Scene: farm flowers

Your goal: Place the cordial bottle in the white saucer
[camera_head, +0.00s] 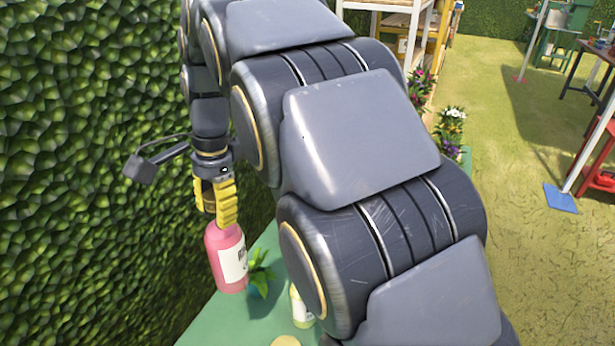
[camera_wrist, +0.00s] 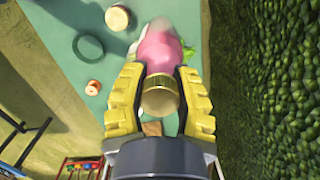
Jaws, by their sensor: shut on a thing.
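The cordial bottle (camera_head: 224,272) is pink with a white label, and hangs close to upright below my gripper (camera_head: 215,204). My gripper's yellow fingers are shut on its top. In the wrist view, the bottle (camera_wrist: 160,52) shows from above, with its gold cap (camera_wrist: 160,98) between the fingers of my gripper (camera_wrist: 160,76). It seems held above the green table, though the gap under it is hard to judge. I cannot make out the white saucer for certain. A pale patch beside the bottle in the wrist view may be the saucer or the label.
The green table (camera_head: 217,325) also holds a leafy plant (camera_head: 261,275) beside the bottle and a pale yellow bottle (camera_head: 300,309), partly hidden by my arm. The wrist view shows a dark green ring (camera_wrist: 88,46), a cream-topped jar (camera_wrist: 118,18) and an orange pot (camera_wrist: 93,87). A hedge (camera_head: 80,180) borders the table.

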